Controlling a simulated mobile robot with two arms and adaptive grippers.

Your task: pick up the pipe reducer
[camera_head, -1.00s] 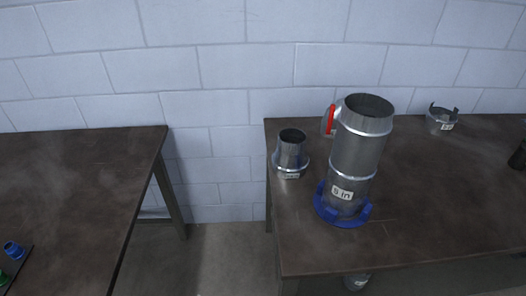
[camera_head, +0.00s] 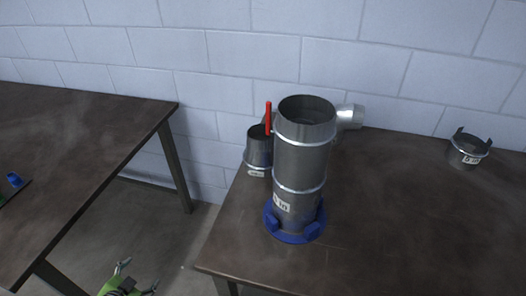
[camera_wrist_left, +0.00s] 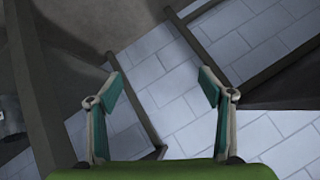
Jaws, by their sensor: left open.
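A grey metal reducer-shaped piece (camera_head: 258,150), narrower at the top with a flared base and a small label, stands upright on the right table. It is behind and left of the tall duct, which hides its right side. My left gripper (camera_head: 139,274) is at the bottom edge of the head view, low over the floor between the tables, well apart from the piece. In the left wrist view its two fingers (camera_wrist_left: 161,84) are spread with nothing between them. My right gripper is not in view.
A tall grey duct (camera_head: 301,160) with a red lever and a side branch stands in a blue base ring (camera_head: 290,238). A labelled collar with tabs (camera_head: 467,151) stands at the right. The right table (camera_head: 400,230) is mostly bare; a left table (camera_head: 80,130) stands apart.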

